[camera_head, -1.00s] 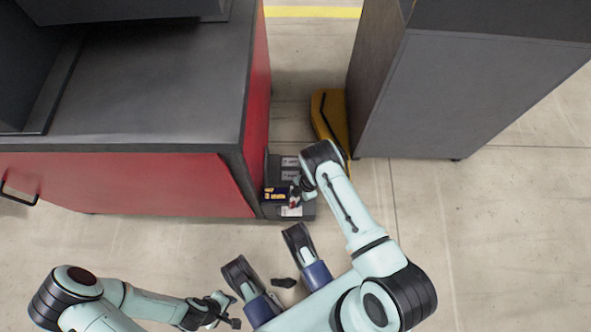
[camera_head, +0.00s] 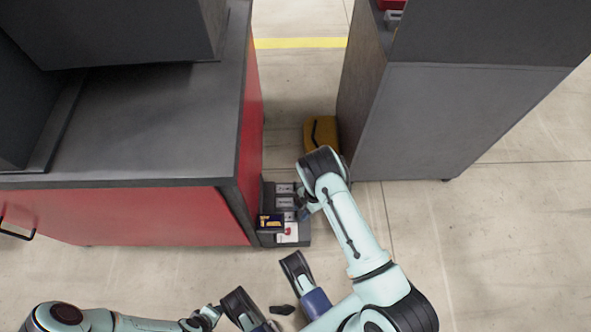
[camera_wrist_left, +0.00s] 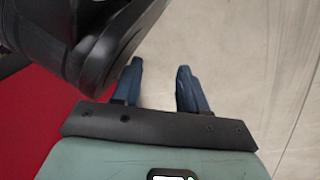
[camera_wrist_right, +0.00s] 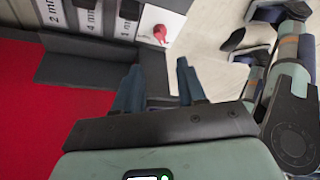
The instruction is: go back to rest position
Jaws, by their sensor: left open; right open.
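My right gripper (camera_head: 303,212) is at the right side of a low dark rack of labelled compartments (camera_head: 266,239). My left gripper (camera_head: 208,317) is at the bottom edge of the head view, partly cut off. In the left wrist view its fingers (camera_wrist_left: 160,66) are apart and empty, over bare floor.
A red cabinet with a dark top (camera_head: 150,125) stands at the left; its red side also shows in the left wrist view (camera_wrist_left: 40,125). A tall grey cabinet (camera_head: 465,115) stands at the right. A yellow object (camera_head: 320,130) lies between them. Floor is clear at the right.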

